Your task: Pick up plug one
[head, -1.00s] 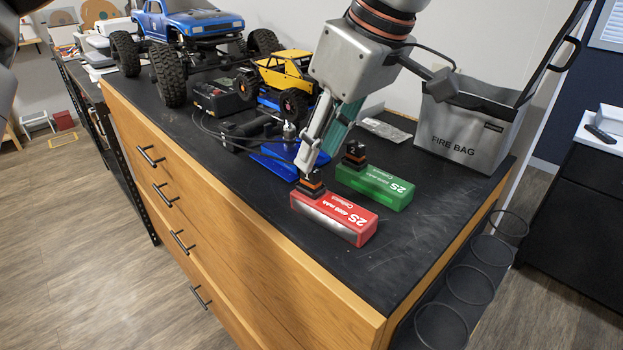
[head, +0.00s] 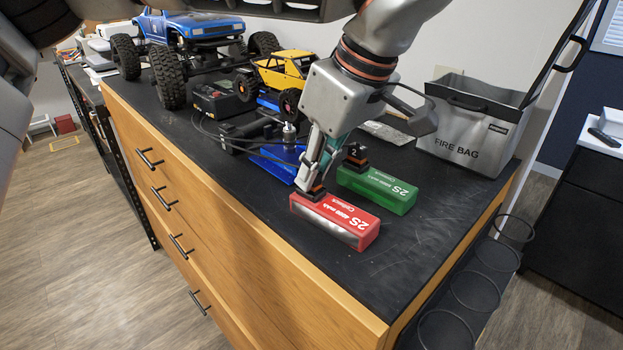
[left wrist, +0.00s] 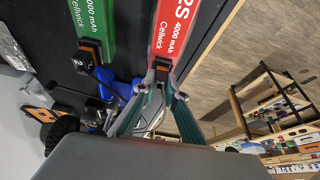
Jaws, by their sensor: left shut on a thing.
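Plug one, the black and orange plug (head: 313,193) at the left end of the red battery (head: 340,221), appears seated on it; any number on it is hidden. My left gripper (head: 312,181) points down at it from above, its fingers closed on the plug. In the left wrist view the fingers (left wrist: 160,88) meet at the plug (left wrist: 161,69) beside the red battery (left wrist: 172,35). A similar plug marked 2 (head: 355,155) sits on the green battery (head: 376,188) just behind. My right gripper is not in view.
A grey fire bag (head: 468,130) stands at the right back of the black-topped bench (head: 420,255). A blue truck (head: 195,28), a yellow crawler (head: 285,72), a black charger box (head: 222,101) and cables lie behind and left. The front right bench top is clear.

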